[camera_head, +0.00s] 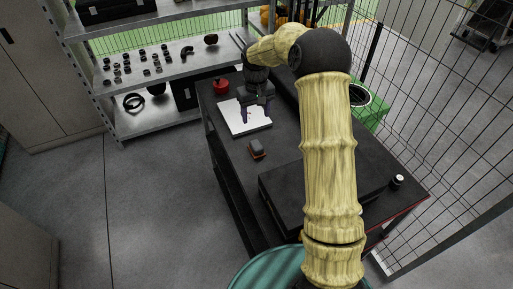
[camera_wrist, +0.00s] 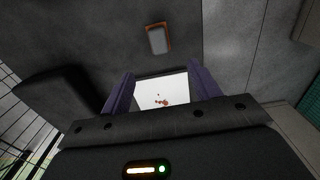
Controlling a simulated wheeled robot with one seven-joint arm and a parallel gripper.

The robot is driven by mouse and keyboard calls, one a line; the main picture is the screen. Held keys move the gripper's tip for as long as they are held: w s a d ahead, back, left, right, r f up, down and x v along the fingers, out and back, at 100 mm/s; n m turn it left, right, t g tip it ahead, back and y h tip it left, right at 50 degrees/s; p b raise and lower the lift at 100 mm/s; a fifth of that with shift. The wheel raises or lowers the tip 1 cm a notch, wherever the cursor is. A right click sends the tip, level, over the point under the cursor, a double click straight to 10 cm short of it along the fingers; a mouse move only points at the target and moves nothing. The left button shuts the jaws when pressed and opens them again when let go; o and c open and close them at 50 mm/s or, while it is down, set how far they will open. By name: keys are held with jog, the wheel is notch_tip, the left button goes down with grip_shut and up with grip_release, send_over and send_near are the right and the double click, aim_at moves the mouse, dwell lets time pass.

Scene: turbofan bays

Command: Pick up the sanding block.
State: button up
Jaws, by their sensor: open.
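The sanding block (camera_head: 256,149) is a small block with a grey-black top and an orange-brown base. It lies on the dark workbench top (camera_head: 232,152), near the bench's left edge in the head view. In the wrist view the sanding block (camera_wrist: 158,40) shows at the top, beyond my fingertips. My gripper (camera_head: 257,116) is above the white sheet or board, farther back on the bench than the block and apart from it. Its purple fingers (camera_wrist: 160,82) are spread, with nothing between them but the white surface below.
The white board (camera_head: 233,116) carries small reddish bits (camera_wrist: 162,102). A red round object (camera_head: 221,85) stands behind it. A large black case (camera_head: 300,203) lies on the bench right of the block. A small white-topped cylinder (camera_head: 397,181) stands at the right corner. Metal shelves (camera_head: 150,113) and wire fencing stand around.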

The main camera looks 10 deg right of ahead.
jog(key=p, duration=0.4)
send_over(256, 144)
notch_tip(256, 144, down, 12)
jog(key=shift+s+r, duration=0.15)
jog(key=shift+r, duration=0.1)
jog(key=shift+f+p, duration=0.5)
jog(key=shift+p, duration=0.1)
jog(key=shift+f+p, duration=1.1)
jog(key=shift+f, duration=1)
jog(key=c, duration=1.1)
jog(key=shift+r, duration=0.15)
notch_tip(256, 144, up, 10)
jog(key=b, duration=0.4)
